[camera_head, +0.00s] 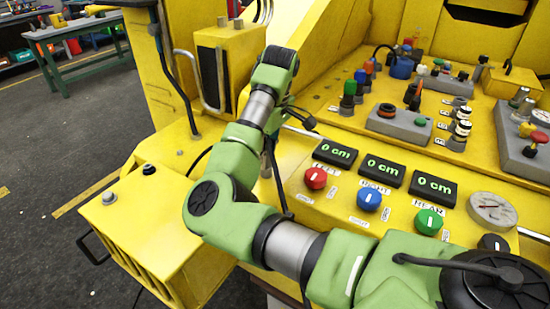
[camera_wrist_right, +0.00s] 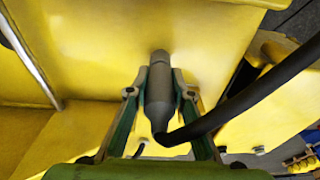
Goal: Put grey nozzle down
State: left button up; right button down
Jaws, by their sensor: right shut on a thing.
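In the right wrist view the grey nozzle (camera_wrist_right: 158,98) is between the two fingers of my right gripper (camera_wrist_right: 160,92), which is shut on it. A thick black hose (camera_wrist_right: 250,92) bends off the nozzle's near end to the upper right. In the head view my right arm reaches in from the lower right across the yellow machine, and its wrist and links hide most of the gripper and the nozzle. My left gripper is not in view.
A yellow console (camera_head: 340,205) with red, blue and green knobs and three "0 cm" displays (camera_head: 383,170) lies beside my arm. A yellow box (camera_head: 140,225) juts out at the left. Grey floor (camera_head: 60,150) is open at the far left, before a green workbench (camera_head: 80,68).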

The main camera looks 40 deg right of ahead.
jog(key=shift+s+d+r, duration=0.2)
jog(key=shift+s+d, duration=0.1)
jog(key=shift+s, duration=0.1)
jog(key=shift+w+a, duration=0.15)
jog(key=shift+a, duration=0.1)
jog(key=shift+w+a+f, duration=0.2)
jog(key=shift+f, duration=0.05)
jog(key=c, duration=1.8)
grip_release()
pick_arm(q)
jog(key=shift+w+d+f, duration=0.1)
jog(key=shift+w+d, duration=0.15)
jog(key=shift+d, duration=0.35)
pick_arm(e)
jog(key=shift+s+d, duration=0.15)
jog(key=shift+d, duration=0.05)
jog(key=shift+r, duration=0.1)
